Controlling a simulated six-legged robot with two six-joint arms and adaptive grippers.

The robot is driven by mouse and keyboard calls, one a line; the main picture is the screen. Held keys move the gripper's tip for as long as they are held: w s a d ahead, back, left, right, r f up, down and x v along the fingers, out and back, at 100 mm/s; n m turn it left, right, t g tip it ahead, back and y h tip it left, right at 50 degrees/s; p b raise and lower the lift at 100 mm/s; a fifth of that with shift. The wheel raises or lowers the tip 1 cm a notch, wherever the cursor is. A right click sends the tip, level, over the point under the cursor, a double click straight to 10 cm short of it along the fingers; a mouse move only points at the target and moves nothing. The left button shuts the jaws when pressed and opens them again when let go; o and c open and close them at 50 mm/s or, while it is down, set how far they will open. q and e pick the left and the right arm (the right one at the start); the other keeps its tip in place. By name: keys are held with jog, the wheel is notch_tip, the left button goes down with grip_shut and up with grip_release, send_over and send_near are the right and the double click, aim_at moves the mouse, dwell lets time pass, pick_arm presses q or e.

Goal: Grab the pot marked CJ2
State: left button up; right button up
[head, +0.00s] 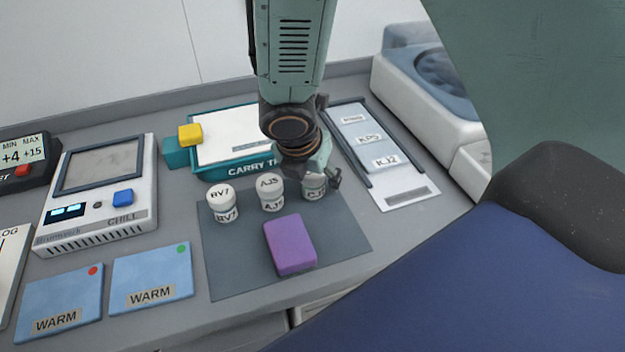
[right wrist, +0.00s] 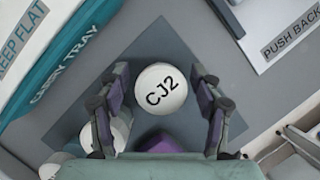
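The pot marked CJ2 (right wrist: 161,90) is a small white round pot on the dark grey mat (head: 230,275). In the right wrist view its lid is centred between the fingers of my right gripper (right wrist: 160,100), with a gap on each side. In the head view my right gripper (head: 317,178) is over the pot (head: 315,190) and hides part of it. The gripper is open, its fingers on either side of the pot. My left gripper is not in view.
Pots marked AJ5 (head: 270,192) and RV7 (head: 222,202) stand left of it. A purple block (head: 290,245) lies in front. The carry tray (head: 235,172) is behind, and a white panel with labelled packs (head: 405,196) is to the right.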

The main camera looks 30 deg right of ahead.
jog(key=shift+s+a+r, duration=0.15)
jog(key=shift+s, duration=0.1)
jog(key=c, duration=1.1)
jog(key=shift+o, duration=0.2)
jog(key=shift+w, duration=0.1)
